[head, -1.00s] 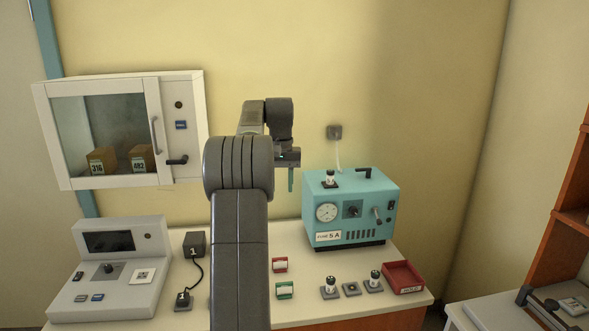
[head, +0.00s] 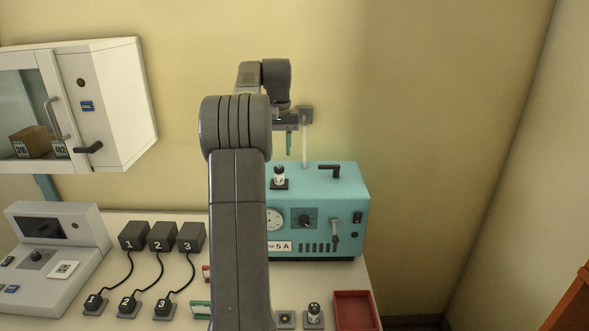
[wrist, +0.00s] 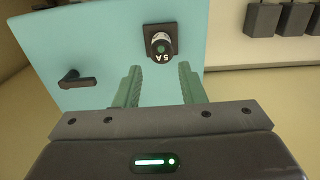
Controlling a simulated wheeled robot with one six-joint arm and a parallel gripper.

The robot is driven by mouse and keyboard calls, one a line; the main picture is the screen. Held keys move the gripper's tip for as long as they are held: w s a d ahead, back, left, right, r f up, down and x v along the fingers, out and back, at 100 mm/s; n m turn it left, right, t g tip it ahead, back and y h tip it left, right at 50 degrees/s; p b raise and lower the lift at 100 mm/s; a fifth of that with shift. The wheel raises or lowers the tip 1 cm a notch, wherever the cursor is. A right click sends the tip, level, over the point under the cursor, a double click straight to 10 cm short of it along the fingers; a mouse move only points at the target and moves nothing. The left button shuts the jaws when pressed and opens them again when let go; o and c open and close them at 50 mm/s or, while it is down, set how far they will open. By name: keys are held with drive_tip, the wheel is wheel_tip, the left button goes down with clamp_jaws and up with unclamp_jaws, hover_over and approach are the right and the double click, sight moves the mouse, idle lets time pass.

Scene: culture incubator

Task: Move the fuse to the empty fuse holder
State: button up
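A white-and-dark fuse (head: 279,173) stands upright in a dark holder on top of the teal box (head: 351,197). In the wrist view this fuse (wrist: 161,42) reads 5A upside down. My gripper (head: 289,143) is above the box's back part in the head view. In the wrist view my gripper (wrist: 160,85) is open and empty, its green fingers apart, with the fuse beyond the tips and between their lines. On the bench, a square fuse holder (head: 287,319) looks empty. Another fuse (head: 314,310) stands in a holder to its right. My arm hides the bench left of them.
A black handle (head: 330,169) rises from the box top, right of the fuse. A red tray (head: 354,311) lies at the bench's right. Plugs with cables (head: 162,237) and a grey console (head: 58,247) are at left. A white cabinet (head: 125,105) hangs on the wall.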

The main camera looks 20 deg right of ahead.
sight(279, 167)
drive_tip(key=shift+a, duration=0.15)
drive_tip(key=o, duration=0.4)
drive_tip(key=shift+c, duration=0.2)
drive_tip(key=shift+f+b, duration=0.65)
drive_tip(key=shift+f, duration=3.8)
drive_tip(key=shift+p, duration=0.7)
clamp_jaws()
drive_tip(key=shift+r, duration=0.15)
drive_tip(key=shift+r, duration=2.85)
